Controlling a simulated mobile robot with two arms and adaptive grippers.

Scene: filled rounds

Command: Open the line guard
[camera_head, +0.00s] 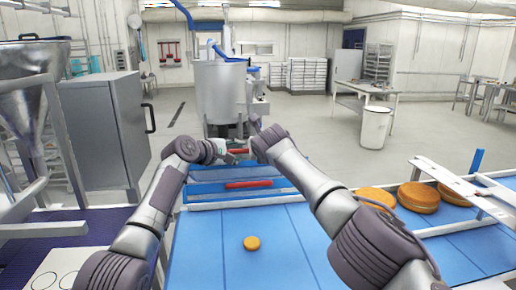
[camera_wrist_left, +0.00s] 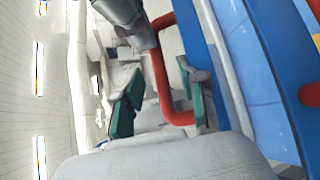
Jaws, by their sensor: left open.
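The line guard appears as blue panels (camera_head: 225,172) across the far end of the blue belt. One red handle (camera_head: 238,151) is at its far side, close to my left gripper (camera_head: 234,157); a second red bar (camera_head: 248,184) lies nearer. In the left wrist view, my left gripper (camera_wrist_left: 160,98) is open, with green finger pads on either side of the bent red handle (camera_wrist_left: 162,80). I cannot tell whether the pads touch it. My right arm's end (camera_head: 262,137) is beside the left one; its fingers are not clear.
An orange-brown round (camera_head: 251,243) lies on the blue belt (camera_head: 215,255). Several more rounds (camera_head: 418,197) are at the right by a metal rail (camera_head: 447,178). A grey cabinet (camera_head: 103,130) stands left. A steel vat (camera_head: 220,92) stands beyond the guard.

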